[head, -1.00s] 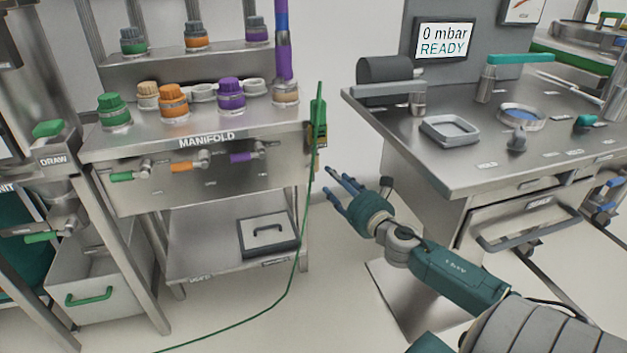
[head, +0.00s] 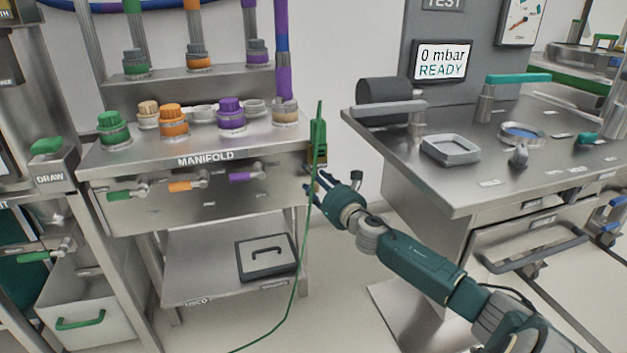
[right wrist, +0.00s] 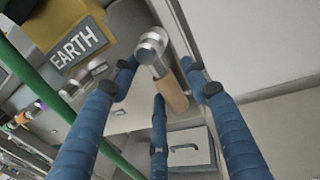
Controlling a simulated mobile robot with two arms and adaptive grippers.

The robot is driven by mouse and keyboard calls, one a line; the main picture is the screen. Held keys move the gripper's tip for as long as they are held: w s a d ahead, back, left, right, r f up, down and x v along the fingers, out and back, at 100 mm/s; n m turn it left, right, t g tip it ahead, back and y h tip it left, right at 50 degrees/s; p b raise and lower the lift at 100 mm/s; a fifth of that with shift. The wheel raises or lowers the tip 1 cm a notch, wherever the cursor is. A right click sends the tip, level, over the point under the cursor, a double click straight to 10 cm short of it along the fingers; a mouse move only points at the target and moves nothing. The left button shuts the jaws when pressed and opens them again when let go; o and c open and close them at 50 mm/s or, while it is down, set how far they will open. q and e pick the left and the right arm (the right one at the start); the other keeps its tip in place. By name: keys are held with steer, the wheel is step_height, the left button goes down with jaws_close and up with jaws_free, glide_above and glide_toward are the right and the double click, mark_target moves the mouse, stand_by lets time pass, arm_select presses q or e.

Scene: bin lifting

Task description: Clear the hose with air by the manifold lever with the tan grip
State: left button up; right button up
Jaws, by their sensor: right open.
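A lever with a tan grip (right wrist: 172,92) and a round metal pivot shows in the right wrist view, hanging down at a slant. My right gripper (right wrist: 162,82) is open, its blue fingers spread around that lever; I cannot tell whether any finger touches it. In the head view my right gripper (head: 318,186) is at the right end of the manifold (head: 150,215), where the tan grip is hard to make out. Three other manifold levers have green (head: 124,196), orange (head: 182,186) and purple (head: 243,176) grips. My left gripper is not in view.
A green cable (head: 304,235) hangs from a green clamp (head: 318,135) close to my right gripper. A yellow EARTH block (right wrist: 75,25) is beside the fingers. The test bench (head: 440,185) stands right, its display (head: 443,62) reading 0 mbar READY. A lidded box (head: 266,257) is below.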

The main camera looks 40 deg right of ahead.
steer(key=shift+w, duration=0.3)
jaws_close()
